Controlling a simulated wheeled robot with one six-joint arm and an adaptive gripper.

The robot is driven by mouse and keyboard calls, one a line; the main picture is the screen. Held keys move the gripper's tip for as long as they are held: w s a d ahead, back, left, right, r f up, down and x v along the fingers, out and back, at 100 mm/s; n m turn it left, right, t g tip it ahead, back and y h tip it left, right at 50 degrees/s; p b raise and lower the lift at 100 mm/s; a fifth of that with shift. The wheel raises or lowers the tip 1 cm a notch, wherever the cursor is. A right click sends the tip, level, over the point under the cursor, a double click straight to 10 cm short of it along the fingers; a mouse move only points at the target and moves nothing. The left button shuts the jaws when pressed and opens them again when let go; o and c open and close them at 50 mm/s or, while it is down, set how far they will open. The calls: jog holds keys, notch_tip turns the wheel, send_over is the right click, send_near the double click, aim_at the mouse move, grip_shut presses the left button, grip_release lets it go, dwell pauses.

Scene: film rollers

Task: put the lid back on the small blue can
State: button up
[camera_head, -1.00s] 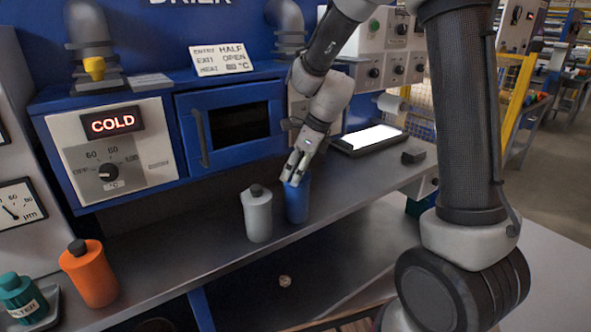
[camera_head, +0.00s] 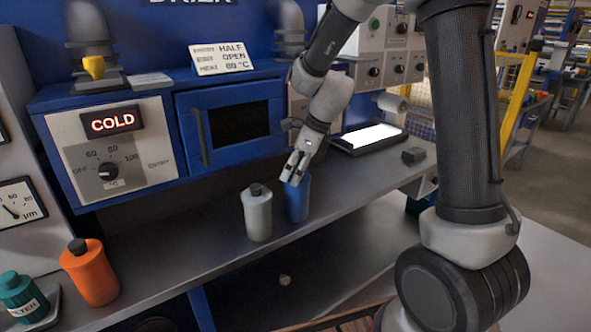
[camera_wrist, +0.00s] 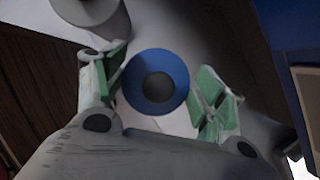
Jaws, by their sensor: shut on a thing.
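The small blue can (camera_head: 298,202) stands upright on the grey bench, just right of a grey can (camera_head: 257,214). My gripper (camera_head: 295,178) reaches down over the blue can's top, its fingers on either side and shut on it. In the wrist view the blue can (camera_wrist: 134,87) is a blue ring between the green finger pads. A dark round centre (camera_wrist: 158,87) shows in it; I cannot tell whether this is a lid or the open neck. In the head view the fingers hide the can's top. No separate lid can be made out for certain.
The grey can with a dark cap stands close on the left. An orange bottle (camera_head: 90,275) and a teal bottle (camera_head: 22,297) are at the far left. A black tray with a bright panel (camera_head: 372,137) lies behind right.

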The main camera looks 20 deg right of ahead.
jog(key=o, duration=1.1)
jog(key=shift+c, duration=0.2)
jog(key=shift+o, duration=0.6)
jog(key=shift+r, duration=0.1)
jog(key=shift+r, duration=3.4)
grip_shut()
jog(key=shift+f, duration=0.15)
